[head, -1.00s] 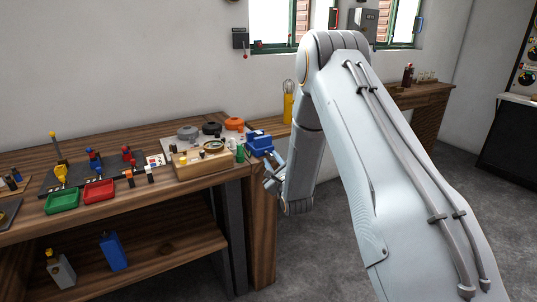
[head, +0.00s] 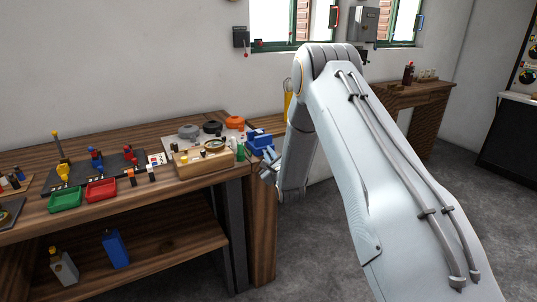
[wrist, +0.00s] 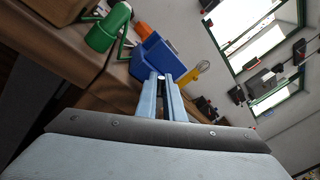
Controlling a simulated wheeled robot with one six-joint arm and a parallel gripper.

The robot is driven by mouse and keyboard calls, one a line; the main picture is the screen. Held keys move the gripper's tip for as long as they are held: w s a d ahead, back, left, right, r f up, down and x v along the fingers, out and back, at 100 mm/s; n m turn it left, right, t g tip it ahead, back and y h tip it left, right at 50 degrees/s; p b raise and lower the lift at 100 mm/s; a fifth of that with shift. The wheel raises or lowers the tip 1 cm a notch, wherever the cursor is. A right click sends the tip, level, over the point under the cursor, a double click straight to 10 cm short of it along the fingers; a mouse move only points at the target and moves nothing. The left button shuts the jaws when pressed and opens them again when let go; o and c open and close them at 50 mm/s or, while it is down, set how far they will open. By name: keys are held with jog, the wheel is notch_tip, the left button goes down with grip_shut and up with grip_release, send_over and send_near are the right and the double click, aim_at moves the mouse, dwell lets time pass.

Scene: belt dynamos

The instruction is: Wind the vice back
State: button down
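The blue vice (head: 260,142) sits at the right end of the wooden bench. In the wrist view its blue body (wrist: 160,60) is straight ahead of my gripper (wrist: 161,80). My two fingers are a narrow gap apart, and a small pale round part (wrist: 160,76) at the front of the vice shows between their tips. I cannot tell whether the fingers press on it. In the head view my gripper (head: 267,171) is just below and beside the vice, partly hidden by my arm.
A green cylinder (wrist: 108,28) stands close left of the vice, by a wooden block (head: 204,162). Orange (head: 235,122) and grey round parts lie behind. A yellow object (wrist: 192,74) is beyond the vice. Red (head: 101,190) and green trays (head: 65,200) lie further left. The floor to the right is clear.

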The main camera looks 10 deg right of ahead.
jog(key=shift+d+f+b, duration=0.1)
jog(key=shift+f+b, duration=0.1)
jog(key=shift+b, duration=0.1)
jog(key=n+b, duration=0.2)
jog(key=f+n+t+b, duration=0.1)
jog(key=n, duration=0.1)
jog(key=shift+s+n+b, duration=0.1)
jog(key=shift+n+b, duration=0.2)
jog(key=shift+b, duration=0.1)
jog(key=n+b, duration=0.2)
jog(key=n, duration=0.1)
jog(key=n+y+b, duration=0.1)
jog(key=shift+f+n+t, duration=0.25)
jog(key=shift+n+t, duration=0.05)
jog(key=shift+t, duration=0.1)
jog(key=shift+n, duration=0.3)
jog(key=c, duration=1.9)
grip_release()
jog(key=shift+s, duration=0.1)
jog(key=shift+r, duration=0.1)
